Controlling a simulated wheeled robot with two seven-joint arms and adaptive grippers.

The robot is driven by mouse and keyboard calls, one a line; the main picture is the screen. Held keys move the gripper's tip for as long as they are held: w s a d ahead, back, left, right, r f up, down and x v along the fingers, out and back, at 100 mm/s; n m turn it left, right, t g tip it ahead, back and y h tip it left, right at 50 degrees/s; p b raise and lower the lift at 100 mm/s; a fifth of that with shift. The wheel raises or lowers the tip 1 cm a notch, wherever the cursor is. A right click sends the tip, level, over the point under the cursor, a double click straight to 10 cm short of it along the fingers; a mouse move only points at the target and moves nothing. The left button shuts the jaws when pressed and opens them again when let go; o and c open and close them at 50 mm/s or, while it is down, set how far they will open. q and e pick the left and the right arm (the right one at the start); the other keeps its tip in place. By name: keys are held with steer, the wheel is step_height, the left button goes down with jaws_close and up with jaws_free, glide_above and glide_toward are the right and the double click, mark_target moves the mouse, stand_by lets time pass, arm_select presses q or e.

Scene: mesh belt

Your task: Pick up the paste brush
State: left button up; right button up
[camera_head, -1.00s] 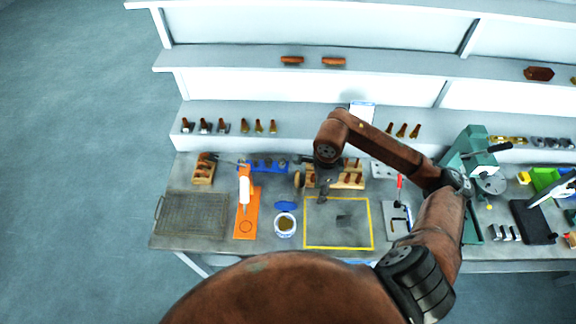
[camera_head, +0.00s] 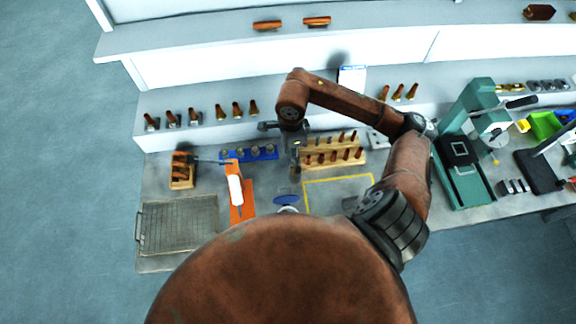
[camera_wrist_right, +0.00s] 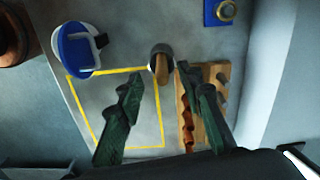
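In the right wrist view, a short wooden handle (camera_wrist_right: 162,68) stands up from a dark round holder, beside a corner of the yellow outline; it looks like the paste brush, but its bristles are hidden. My right gripper (camera_wrist_right: 158,78) is open, with its dark green fingers on either side of the line to the handle. The handle shows just beyond the fingertips, and no contact is visible. In the head view my right gripper (camera_head: 296,158) hangs at the left end of the wooden rack and largely hides the brush. My left gripper is not in view.
A wooden rack (camera_head: 334,157) of pegs stands close to the right gripper. A blue-lidded pot (camera_wrist_right: 78,52), a blue block (camera_head: 250,153), an orange stand (camera_head: 233,207) and a wire mesh (camera_head: 180,226) are nearby. A shelf rises behind. The yellow-outlined area looks mostly clear.

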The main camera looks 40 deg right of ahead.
steer(key=shift+w+f, duration=0.15)
steer(key=shift+f, duration=0.3)
steer(key=f, duration=0.2)
steer(key=f+p, duration=0.1)
steer(key=f, duration=0.1)
steer(key=f+p, duration=0.1)
steer(key=f, duration=0.2)
steer(key=shift+s+d+f, duration=0.1)
steer(key=shift+s+d, duration=0.15)
steer(key=shift+d, duration=0.15)
steer(key=shift+f, duration=0.25)
steer(key=shift+c, duration=0.3)
jaws_close()
